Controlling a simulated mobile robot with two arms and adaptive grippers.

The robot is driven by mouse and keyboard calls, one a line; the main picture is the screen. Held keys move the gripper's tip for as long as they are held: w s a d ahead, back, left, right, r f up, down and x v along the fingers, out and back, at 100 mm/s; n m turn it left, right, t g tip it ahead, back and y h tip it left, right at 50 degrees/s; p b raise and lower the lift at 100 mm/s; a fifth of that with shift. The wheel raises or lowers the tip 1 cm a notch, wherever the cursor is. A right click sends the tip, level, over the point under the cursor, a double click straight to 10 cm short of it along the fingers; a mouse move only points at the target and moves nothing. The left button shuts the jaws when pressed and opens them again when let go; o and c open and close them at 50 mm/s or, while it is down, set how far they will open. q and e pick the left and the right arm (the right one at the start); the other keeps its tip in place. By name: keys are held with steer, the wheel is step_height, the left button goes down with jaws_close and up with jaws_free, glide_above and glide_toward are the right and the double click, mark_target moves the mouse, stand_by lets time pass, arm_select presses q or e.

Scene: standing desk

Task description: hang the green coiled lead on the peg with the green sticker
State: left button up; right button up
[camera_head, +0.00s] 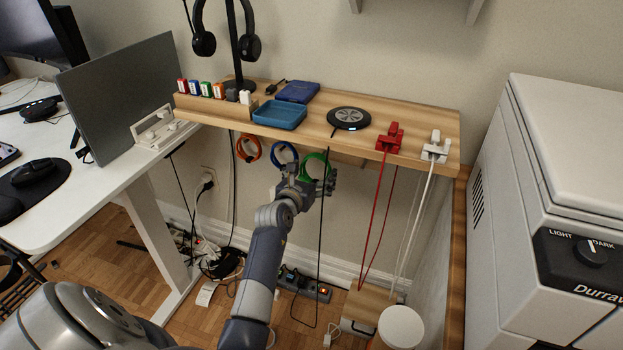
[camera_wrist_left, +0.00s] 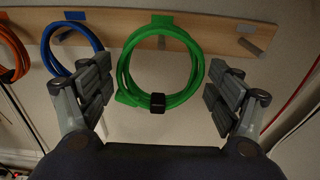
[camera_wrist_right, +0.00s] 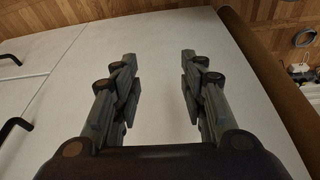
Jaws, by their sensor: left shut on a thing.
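The green coiled lead (camera_wrist_left: 196,75), with a black strap (camera_wrist_left: 157,103), is upright between the two fingers of my left gripper (camera_wrist_left: 162,88), which is shut on it across its width. In the head view the lead (camera_head: 316,156) and my left gripper (camera_head: 318,179) are below the shelf's front edge. The green sticker (camera_wrist_left: 162,22) is on the wooden rail directly behind the lead's top. My right gripper (camera_wrist_right: 158,90) is open and empty above a pale surface.
A blue coil (camera_wrist_left: 58,62) and an orange coil (camera_wrist_left: 14,60) hang left of the green lead. A bare peg (camera_wrist_left: 250,46) is to its right. Red (camera_head: 376,215) and white (camera_head: 418,225) cords hang from the shelf (camera_head: 415,120). A black cable (camera_head: 321,240) hangs near my left gripper.

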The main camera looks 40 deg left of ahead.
arm_select(q)
steer(key=shift+b+x, duration=0.55)
steer(key=shift+x, duration=0.2)
steer(key=shift+b+x, duration=0.75)
steer(key=shift+x, duration=0.95)
arm_select(e)
steer(key=shift+w+a+r+t, duration=0.2)
steer(key=shift+w+t, duration=0.1)
steer(key=shift+w, duration=0.15)
steer(key=shift+w+a+r+t, duration=0.1)
steer(key=shift+w+r+t, duration=0.15)
steer(key=shift+w, duration=0.2)
steer(key=shift+w+a+r+t, duration=0.1)
steer(key=shift+w+r+t, duration=0.05)
steer(key=shift+w+t, duration=0.25)
arm_select(q)
steer(key=o, duration=1)
steer(key=shift+f, duration=0.1)
steer(key=shift+s, duration=0.15)
